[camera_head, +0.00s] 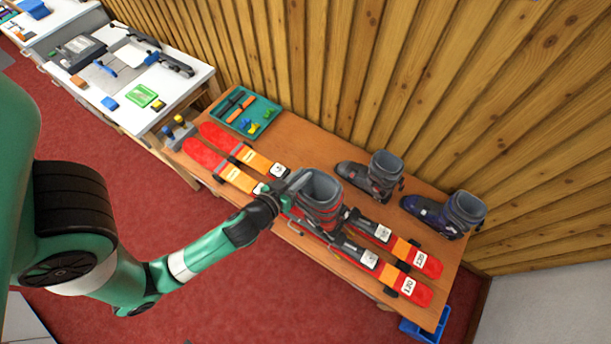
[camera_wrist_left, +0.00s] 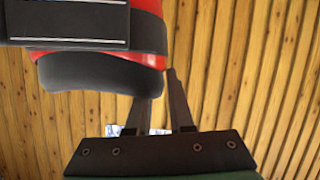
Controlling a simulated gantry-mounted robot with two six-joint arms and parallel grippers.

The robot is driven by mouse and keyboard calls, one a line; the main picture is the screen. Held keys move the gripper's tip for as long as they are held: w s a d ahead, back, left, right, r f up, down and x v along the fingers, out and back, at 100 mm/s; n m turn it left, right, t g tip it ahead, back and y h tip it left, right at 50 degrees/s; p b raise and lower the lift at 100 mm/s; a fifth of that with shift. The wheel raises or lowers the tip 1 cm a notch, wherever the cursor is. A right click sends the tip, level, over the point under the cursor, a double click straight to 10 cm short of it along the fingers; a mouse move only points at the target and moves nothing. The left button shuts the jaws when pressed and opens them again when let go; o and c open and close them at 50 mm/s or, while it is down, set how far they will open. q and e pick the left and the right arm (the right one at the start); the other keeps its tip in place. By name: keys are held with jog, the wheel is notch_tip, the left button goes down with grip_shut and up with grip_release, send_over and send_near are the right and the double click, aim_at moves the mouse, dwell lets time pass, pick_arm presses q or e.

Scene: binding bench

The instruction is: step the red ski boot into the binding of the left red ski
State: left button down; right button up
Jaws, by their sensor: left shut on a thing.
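Two red-and-orange skis lie side by side on the wooden bench; the nearer ski (camera_head: 205,159) and the farther ski (camera_head: 430,262) both have grey bindings. My left gripper (camera_head: 290,190) is shut on the red ski boot (camera_head: 322,207), which has a grey cuff. The boot is upright over the middle of the skis and hides part of them. I cannot tell whether its sole touches a binding. In the left wrist view the boot's red shell and dark cuff (camera_wrist_left: 95,75) fill the top, above my left gripper's fingers (camera_wrist_left: 162,105). My right gripper is not in view.
A grey boot (camera_head: 372,178) and a purple-blue boot (camera_head: 443,214) stand on the bench behind the skis. A green tray (camera_head: 270,105) with small parts is at the back left. A wooden wall (camera_head: 400,80) runs along the rear. A blue bin (camera_head: 425,330) is below the right end.

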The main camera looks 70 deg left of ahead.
pick_arm(q)
jog(key=shift+w+a+r, duration=0.15)
jog(key=shift+w+a, duration=0.05)
jog(key=shift+w, duration=0.05)
jog(key=shift+s+d+f+b, duration=0.1)
jog(key=shift+f+b, duration=0.2)
jog(key=shift+f, duration=0.05)
notch_tip(320, 180, down, 4)
jog(key=b, duration=0.3)
jog(key=shift+f+b, duration=0.2)
jog(key=shift+b, duration=0.15)
notch_tip(320, 180, down, 4)
jog(key=b, duration=0.4)
jog(key=shift+f, duration=0.2)
jog(key=shift+s+a+r, duration=0.15)
jog(key=shift+a, duration=0.1)
